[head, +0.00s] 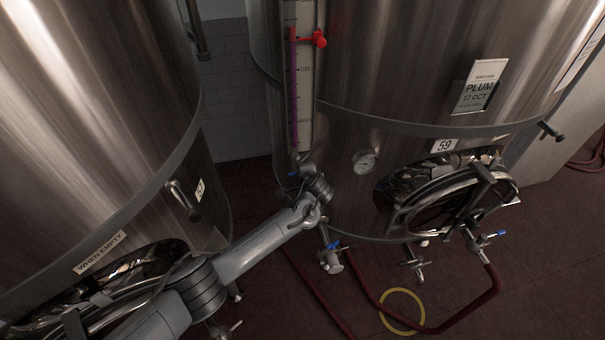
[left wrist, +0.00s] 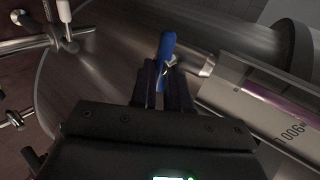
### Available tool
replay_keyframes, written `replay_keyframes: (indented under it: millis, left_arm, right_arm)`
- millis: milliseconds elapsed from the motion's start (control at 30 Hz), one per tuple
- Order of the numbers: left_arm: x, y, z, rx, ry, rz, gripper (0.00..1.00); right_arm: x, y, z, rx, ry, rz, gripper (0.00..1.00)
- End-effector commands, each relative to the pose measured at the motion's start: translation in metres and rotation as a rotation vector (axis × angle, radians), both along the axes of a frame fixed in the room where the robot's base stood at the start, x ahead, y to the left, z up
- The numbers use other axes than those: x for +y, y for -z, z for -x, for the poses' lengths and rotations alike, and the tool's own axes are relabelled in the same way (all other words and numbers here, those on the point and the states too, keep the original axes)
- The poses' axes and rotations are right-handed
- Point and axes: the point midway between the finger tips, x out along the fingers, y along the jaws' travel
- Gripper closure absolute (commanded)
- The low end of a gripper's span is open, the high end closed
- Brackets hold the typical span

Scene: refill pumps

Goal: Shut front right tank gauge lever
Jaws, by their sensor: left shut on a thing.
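The front right tank (head: 400,70) is a large steel vessel with a "PLUM" sign. Its tall gauge (head: 304,90) runs down the left side, with a purple column and a scale; it also shows in the left wrist view (left wrist: 265,112). A small blue lever (head: 293,174) is at the gauge's lower end. My left gripper (left wrist: 164,78) is shut on this blue lever (left wrist: 167,48), whose upper part sticks out between the fingers. In the head view my left arm reaches the gauge foot and hides much of the valve. My right gripper is not in view.
A red marker knob (head: 319,39) is on the gauge. A dial (head: 365,161) and round hatch (head: 445,200) are on the tank's front. A blue-handled valve (head: 331,255) sits below. Another tank (head: 90,90) stands left. A dark red hose (head: 450,322) lies on the floor.

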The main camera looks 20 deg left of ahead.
Motion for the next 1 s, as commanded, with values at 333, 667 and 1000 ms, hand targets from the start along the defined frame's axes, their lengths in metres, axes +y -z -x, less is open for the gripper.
replay_keyframes:
  millis: [333,667,1000]
  left_arm:
    - [-0.0003,0.0004,-0.0001,0.016,0.000,-0.024,1.00]
    - [-0.0003,0.0007,0.0000,0.016,0.001,-0.024,0.67]
    - [0.0001,-0.0001,-0.0004,0.013,0.000,-0.023,0.59]
  right_arm:
    - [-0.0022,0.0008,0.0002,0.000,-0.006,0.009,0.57]
    - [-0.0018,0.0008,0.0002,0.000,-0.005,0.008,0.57]
    - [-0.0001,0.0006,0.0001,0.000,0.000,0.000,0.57]
